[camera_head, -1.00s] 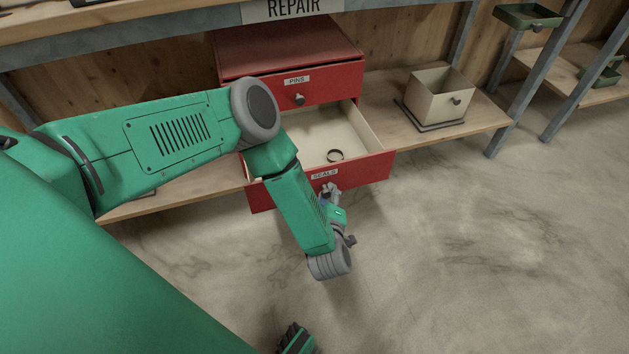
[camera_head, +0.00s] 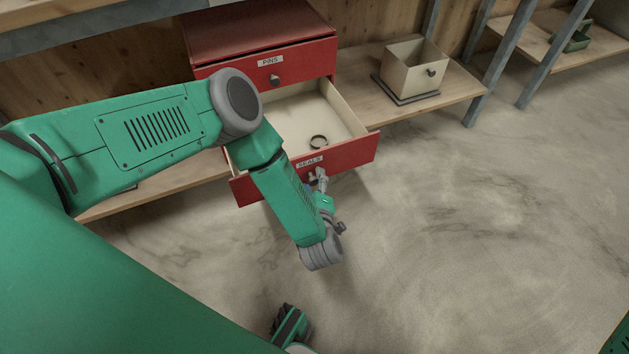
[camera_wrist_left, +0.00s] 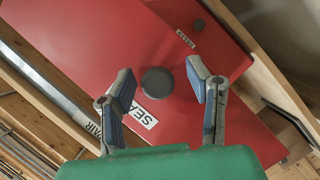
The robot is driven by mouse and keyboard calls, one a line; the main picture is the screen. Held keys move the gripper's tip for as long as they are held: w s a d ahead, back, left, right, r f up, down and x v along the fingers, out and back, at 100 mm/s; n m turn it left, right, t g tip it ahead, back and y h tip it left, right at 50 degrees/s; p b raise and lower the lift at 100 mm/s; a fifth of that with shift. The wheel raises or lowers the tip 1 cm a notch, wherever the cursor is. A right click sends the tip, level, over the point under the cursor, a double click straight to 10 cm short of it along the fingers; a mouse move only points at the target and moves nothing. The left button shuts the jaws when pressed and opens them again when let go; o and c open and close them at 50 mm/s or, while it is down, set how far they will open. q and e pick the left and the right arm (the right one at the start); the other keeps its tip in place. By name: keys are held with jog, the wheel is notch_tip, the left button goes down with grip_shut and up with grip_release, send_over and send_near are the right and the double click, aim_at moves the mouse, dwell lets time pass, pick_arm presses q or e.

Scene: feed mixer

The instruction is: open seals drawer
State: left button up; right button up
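The red seals drawer (camera_head: 355,155), labelled SEALS, is pulled well out of the red cabinet (camera_head: 250,40). In the left wrist view, the dark round seals knob (camera_wrist_left: 158,82) sits between the two spread fingers of my left gripper (camera_wrist_left: 161,80), with a visible gap on each side. The SEALS label is partly hidden by a finger. My right gripper is not in view.
The pins drawer (camera_head: 300,68) above is shut. A cream open box with a knob (camera_head: 412,70) stands on the wooden shelf (camera_head: 450,92) to the right. Grey metal legs (camera_head: 500,60) hold the shelving. The concrete floor (camera_head: 480,220) in front is clear.

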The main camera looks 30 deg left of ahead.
pick_arm(q)
jog(key=v, duration=1.2)
jog(key=shift+w, duration=0.1)
dwell(0.4)
